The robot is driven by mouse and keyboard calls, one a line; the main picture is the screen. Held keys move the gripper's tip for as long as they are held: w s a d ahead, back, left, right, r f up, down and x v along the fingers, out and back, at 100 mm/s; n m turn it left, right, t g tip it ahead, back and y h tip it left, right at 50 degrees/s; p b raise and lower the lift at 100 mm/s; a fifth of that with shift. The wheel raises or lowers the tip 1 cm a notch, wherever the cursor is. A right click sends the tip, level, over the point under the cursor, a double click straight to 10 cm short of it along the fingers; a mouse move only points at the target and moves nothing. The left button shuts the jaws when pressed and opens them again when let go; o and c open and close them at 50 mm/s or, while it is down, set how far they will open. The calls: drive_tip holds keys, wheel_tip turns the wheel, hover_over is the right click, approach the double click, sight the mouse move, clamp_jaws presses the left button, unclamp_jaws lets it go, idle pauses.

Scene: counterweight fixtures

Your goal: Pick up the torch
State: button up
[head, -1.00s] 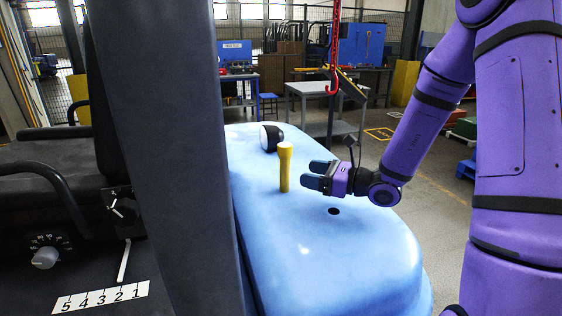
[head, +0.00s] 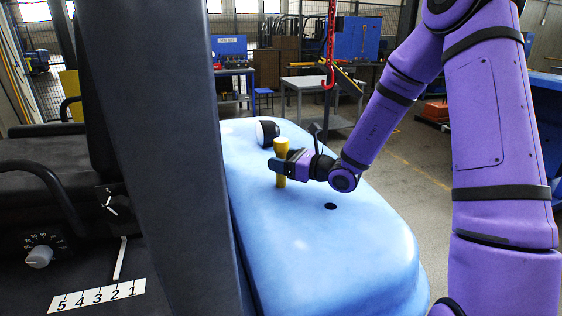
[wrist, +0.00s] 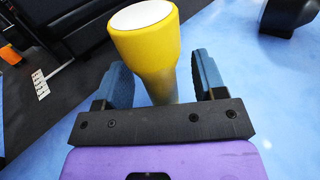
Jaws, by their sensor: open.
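The torch is a yellow upright cylinder with a wider top and a white end face. It stands on the blue counterweight (head: 340,250) in the head view (head: 281,146). In the wrist view the torch (wrist: 150,52) rises between the two blue fingers. My gripper (head: 280,167) is open around the torch's body, with one finger on each side. In the wrist view my gripper (wrist: 160,82) shows a gap beside the right finger; whether the left finger touches the torch I cannot tell. The torch's lower part is partly hidden by my gripper.
A black and white lamp-like object (head: 268,133) sits behind the torch on the counterweight. A dark hole (head: 331,206) is in the surface at front right. A dark pillar (head: 165,150) stands to the left. A red hook (head: 327,78) hangs behind.

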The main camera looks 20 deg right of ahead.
drive_tip(key=shift+x, duration=1.05)
drive_tip(key=c, duration=1)
drive_tip(key=shift+c, duration=0.2)
drive_tip(key=shift+d+r, duration=0.1)
drive_tip(key=shift+r, duration=0.05)
